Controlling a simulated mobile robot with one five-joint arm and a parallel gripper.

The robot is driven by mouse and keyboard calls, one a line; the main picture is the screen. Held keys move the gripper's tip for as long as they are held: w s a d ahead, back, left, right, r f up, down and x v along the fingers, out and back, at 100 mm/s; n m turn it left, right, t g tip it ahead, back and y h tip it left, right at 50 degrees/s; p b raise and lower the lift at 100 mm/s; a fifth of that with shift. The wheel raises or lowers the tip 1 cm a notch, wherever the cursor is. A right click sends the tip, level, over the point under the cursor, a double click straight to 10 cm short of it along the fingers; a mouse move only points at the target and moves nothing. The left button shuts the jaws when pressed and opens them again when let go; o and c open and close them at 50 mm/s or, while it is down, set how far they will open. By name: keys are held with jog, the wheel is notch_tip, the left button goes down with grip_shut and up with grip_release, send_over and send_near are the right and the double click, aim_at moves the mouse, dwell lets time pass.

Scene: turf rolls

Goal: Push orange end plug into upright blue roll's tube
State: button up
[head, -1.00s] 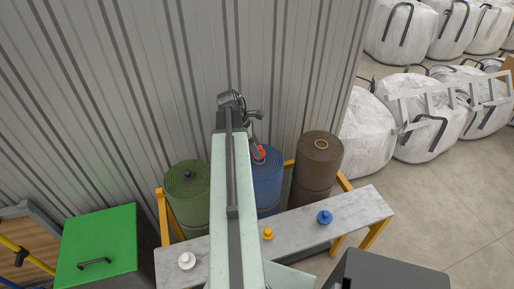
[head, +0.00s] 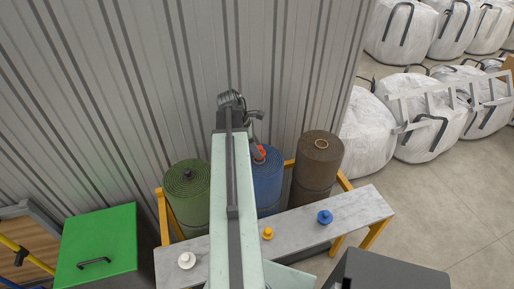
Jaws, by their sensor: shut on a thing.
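The blue roll (head: 268,180) stands upright between the green and brown rolls, its left part hidden behind my arm. The orange end plug (head: 260,152) shows small at the top of the blue roll. My gripper (head: 257,147) reaches down over the roll's top and is shut on the plug. The plug sits at or just above the middle of the roll's top. I cannot tell whether it is inside the tube, because the tube mouth is hidden.
A green roll (head: 188,200) with a dark plug stands left, a brown roll (head: 317,165) with an open tube right. The grey bench (head: 295,233) in front bears a white plug (head: 187,260), a yellow plug (head: 267,233) and a blue plug (head: 324,217). A corrugated wall (head: 150,90) rises close behind.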

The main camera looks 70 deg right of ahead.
jog(key=shift+f+b, duration=1.65)
jog(key=o, duration=1.4)
jog(key=shift+r, duration=0.15)
jog(key=p+v, duration=0.7)
jog(key=shift+w+r, duration=0.1)
jog(key=shift+r, duration=0.15)
